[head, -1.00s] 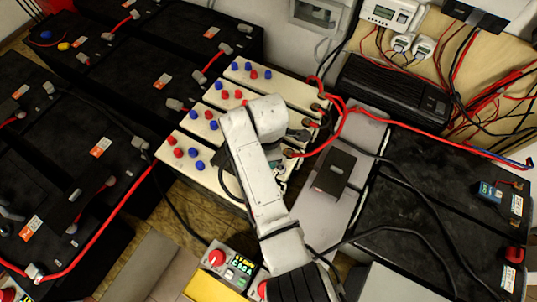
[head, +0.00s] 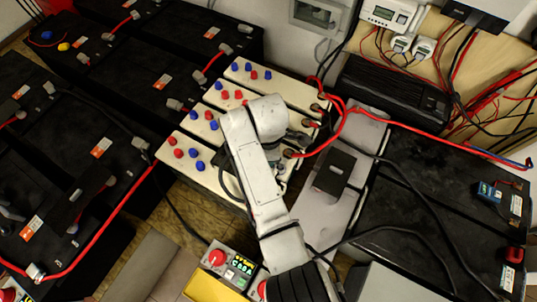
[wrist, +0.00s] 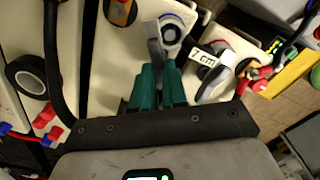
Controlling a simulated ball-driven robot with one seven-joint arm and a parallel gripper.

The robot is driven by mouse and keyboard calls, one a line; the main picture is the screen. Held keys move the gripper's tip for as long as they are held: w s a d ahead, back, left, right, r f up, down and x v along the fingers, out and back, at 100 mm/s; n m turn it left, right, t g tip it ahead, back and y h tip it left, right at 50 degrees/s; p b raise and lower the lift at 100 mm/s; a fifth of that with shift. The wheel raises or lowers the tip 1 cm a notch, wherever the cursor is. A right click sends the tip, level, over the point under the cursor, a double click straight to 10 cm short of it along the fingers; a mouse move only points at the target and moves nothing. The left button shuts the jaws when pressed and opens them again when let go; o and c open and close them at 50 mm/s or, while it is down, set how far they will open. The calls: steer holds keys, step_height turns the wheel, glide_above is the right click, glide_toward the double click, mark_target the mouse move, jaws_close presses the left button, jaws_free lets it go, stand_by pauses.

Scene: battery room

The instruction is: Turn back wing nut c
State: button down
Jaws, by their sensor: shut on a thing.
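My gripper (wrist: 160,78), with green fingers, is shut on a grey wing-shaped metal piece (wrist: 155,45), which looks like a wing nut. It stands beside a round grey ring with a blue rim (wrist: 172,28) on a white battery top. I cannot read a letter c on it. A tag reading "7 cm" (wrist: 203,56) lies just right of the fingers. In the head view my arm reaches over the white batteries (head: 207,165) and hides the gripper and the piece it holds.
Red and blue caps (head: 197,164) dot the white batteries. A black tape roll (wrist: 28,77) and a black cable lie left of the gripper. Red cables (head: 345,115) loop close to its right in the head view.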

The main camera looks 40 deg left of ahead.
steer(key=m, duration=0.6)
steer(key=shift+w+a+m+p, duration=0.15)
steer(key=shift+w+m+p, duration=0.15)
steer(key=shift+m, duration=0.1)
stand_by(0.3)
steer(key=c, duration=1.2)
jaws_free()
steer(key=shift+o, duration=0.2)
steer(key=shift+r, duration=0.15)
step_height(320, 180, up, 11)
steer(key=shift+f, duration=0.2)
